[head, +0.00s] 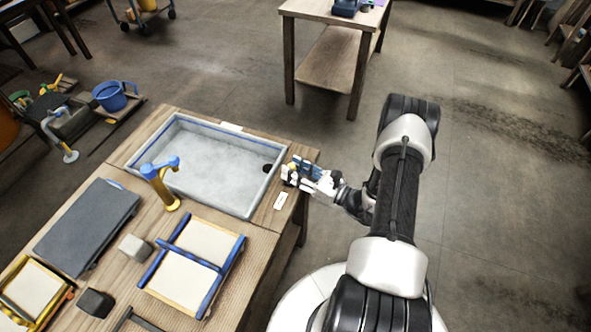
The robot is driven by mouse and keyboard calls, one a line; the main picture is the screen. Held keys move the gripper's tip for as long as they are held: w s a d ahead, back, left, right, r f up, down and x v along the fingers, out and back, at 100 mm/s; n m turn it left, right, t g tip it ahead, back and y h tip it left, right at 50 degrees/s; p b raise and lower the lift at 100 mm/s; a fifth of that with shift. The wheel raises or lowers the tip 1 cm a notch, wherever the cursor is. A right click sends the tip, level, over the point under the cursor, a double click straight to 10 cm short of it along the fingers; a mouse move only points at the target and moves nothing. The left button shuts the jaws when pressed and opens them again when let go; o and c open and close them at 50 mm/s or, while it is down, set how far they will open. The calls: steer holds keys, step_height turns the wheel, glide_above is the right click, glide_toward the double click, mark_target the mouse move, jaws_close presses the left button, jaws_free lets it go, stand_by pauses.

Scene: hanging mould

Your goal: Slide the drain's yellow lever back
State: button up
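The grey basin (215,206) is set in the wooden bench, with a dark drain hole (267,168) near its right end. My gripper (290,173) is at the bench's right edge, just right of the basin rim and close to the drain end. It is small in the picture, and I cannot tell whether its fingers are open or shut. I cannot make out the drain's yellow lever; my gripper covers part of the bench there. A small white label (281,201) lies on the bench just below my gripper.
A yellow and blue tap (163,186) stands at the basin's left front. A blue-and-wood frame mould (221,279), a dark grey slab (87,228) and small blocks share the bench. Another wooden table (330,10) stands behind. The floor at right is mostly clear.

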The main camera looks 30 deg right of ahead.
jaws_close()
stand_by(0.3)
